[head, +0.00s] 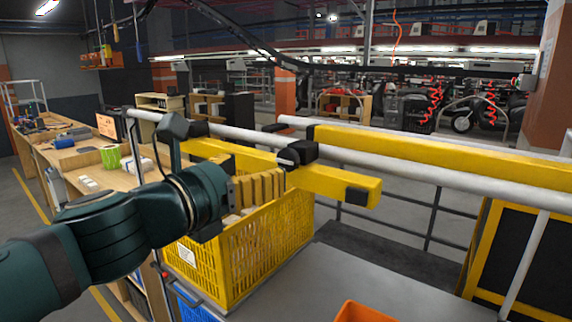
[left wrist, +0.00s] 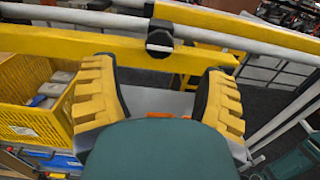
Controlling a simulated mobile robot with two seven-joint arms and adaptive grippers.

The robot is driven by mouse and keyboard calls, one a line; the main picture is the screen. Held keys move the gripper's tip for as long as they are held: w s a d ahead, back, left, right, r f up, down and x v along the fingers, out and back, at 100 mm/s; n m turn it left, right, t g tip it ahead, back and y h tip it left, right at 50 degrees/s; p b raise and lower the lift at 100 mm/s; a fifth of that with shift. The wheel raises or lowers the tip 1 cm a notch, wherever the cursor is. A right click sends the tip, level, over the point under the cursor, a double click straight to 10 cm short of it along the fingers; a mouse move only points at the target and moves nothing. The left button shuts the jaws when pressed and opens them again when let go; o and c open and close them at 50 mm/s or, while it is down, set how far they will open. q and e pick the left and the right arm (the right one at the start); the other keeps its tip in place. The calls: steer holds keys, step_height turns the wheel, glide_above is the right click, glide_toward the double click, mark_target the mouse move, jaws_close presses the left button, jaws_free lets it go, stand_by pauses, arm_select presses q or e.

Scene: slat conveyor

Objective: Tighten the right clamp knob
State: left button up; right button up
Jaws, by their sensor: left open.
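The right clamp knob (head: 290,157) is a black round knob with a pale mark on its face. It sits on a black clamp block where a yellow bar (head: 335,186) meets the white rail. In the left wrist view the knob (left wrist: 159,40) shows ahead, between the fingers and beyond their tips. My left gripper (head: 268,186) has ribbed yellow fingers and is just in front of and left of the knob, apart from it. In the left wrist view the left gripper (left wrist: 162,70) is wide open with nothing between its fingers. My right gripper is in neither view.
A yellow crate (head: 247,258) with boxes inside stands below my left gripper. The white rail (head: 420,170) runs across behind. Another black clamp (head: 195,129) is farther left. An orange bin (head: 360,312) is at the bottom. The grey surface right of the crate is mostly clear.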

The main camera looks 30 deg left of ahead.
mark_target(285, 158)
arm_select(q)
steer(key=w, duration=0.2)
steer(key=w+b, duration=0.1)
steer(key=w, duration=0.1)
steer(key=w+b, duration=0.1)
steer(key=w, duration=0.2)
steer(key=shift+d+f, duration=0.1)
steer(key=shift+d, duration=0.15)
steer(key=shift+w+d, duration=0.1)
steer(key=shift+w, duration=0.55)
steer(key=c, duration=1.2)
